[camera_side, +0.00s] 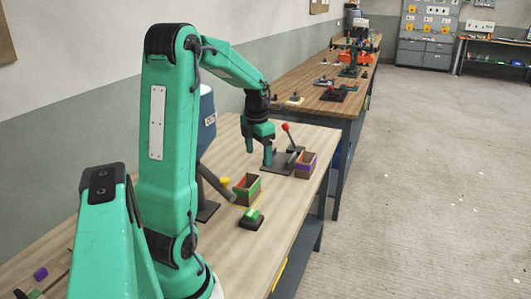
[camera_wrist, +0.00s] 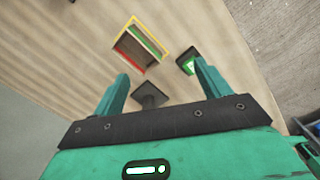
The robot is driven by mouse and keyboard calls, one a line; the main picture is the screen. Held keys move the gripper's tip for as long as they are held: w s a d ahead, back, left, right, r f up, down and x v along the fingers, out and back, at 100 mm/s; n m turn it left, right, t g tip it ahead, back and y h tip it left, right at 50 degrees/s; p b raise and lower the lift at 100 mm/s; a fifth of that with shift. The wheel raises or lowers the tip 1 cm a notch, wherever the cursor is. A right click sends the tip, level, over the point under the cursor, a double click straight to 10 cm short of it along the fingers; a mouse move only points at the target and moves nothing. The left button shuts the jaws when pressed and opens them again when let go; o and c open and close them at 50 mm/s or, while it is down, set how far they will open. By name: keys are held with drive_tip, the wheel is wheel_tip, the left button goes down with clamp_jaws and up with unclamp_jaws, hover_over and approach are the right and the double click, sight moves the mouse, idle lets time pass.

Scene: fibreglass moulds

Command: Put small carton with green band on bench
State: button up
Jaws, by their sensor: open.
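A small green and pale block (camera_side: 251,213) sits on a low dark base on the bench (camera_side: 280,215); it looks like the carton with the green band, though its details are too small to be sure. In the wrist view, the block (camera_wrist: 188,65) shows beyond the right fingertip. My gripper (camera_side: 259,152) is open and empty above the bench, farther back than the block and apart from it. Its two fingers (camera_wrist: 160,82) stand well apart in the wrist view.
An open brown box (camera_side: 247,190) with green and red sides stands on a yellow outline. A second open box (camera_side: 305,165) has a purple side. A red-knobbed lever (camera_side: 288,132) rises near my gripper. The bench front is mostly clear.

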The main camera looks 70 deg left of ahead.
drive_tip(key=d+r+m+t, duration=0.1)
drive_tip(key=d+r+m, duration=0.2)
drive_tip(key=d+m, duration=0.55)
drive_tip(key=d+r+m+t, duration=0.1)
drive_tip(key=d+r+m, duration=0.2)
drive_tip(key=d+m, duration=0.5)
drive_tip(key=s+d+m+t, duration=0.1)
drive_tip(key=s+d+m, duration=0.1)
drive_tip(key=d+m, duration=0.2)
drive_tip(key=s+d+m+t, duration=0.1)
drive_tip(key=d+m, duration=0.3)
drive_tip(key=m, duration=0.6)
drive_tip(key=s+d+r+m+t, duration=0.1)
drive_tip(key=s+d+m, duration=0.2)
drive_tip(key=m, duration=0.5)
drive_tip(key=shift+s+d+h, duration=0.25)
drive_tip(key=shift+d+h, duration=0.05)
drive_tip(key=shift+d, duration=0.4)
drive_tip(key=shift+r, duration=0.1)
drive_tip(key=shift+c, duration=0.3)
